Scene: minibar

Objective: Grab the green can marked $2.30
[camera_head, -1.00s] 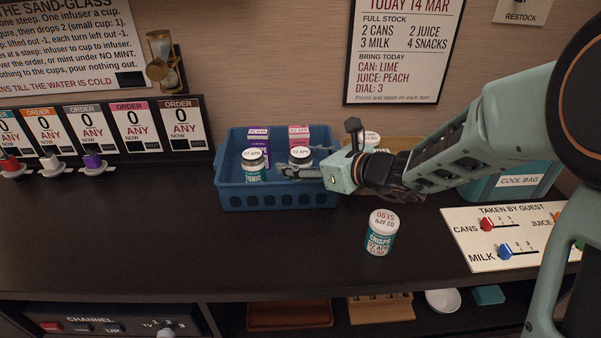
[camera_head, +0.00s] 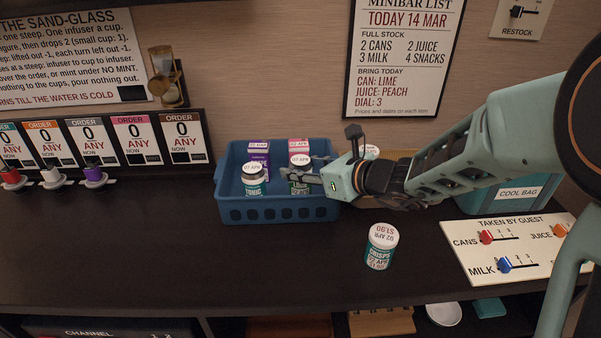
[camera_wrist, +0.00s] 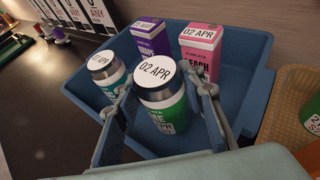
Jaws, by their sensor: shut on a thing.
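A can with a green label and a white lid marked 02 APR (camera_head: 299,188) is in the blue crate (camera_head: 262,211), at the front right of its contents. My gripper (camera_head: 306,174) reaches in from the right and is shut on this can. In the wrist view the can (camera_wrist: 166,118) stands roughly upright between the two fingers (camera_wrist: 161,108). No $2.30 mark is readable on it. A teal-labelled tonic can (camera_head: 253,184) stands to its left in the crate, also seen in the wrist view (camera_wrist: 105,72).
A purple carton (camera_head: 258,150) and a pink carton (camera_head: 299,147) stand behind the cans. A tan basket (camera_wrist: 290,112) is right of the crate. The counter at front left is clear.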

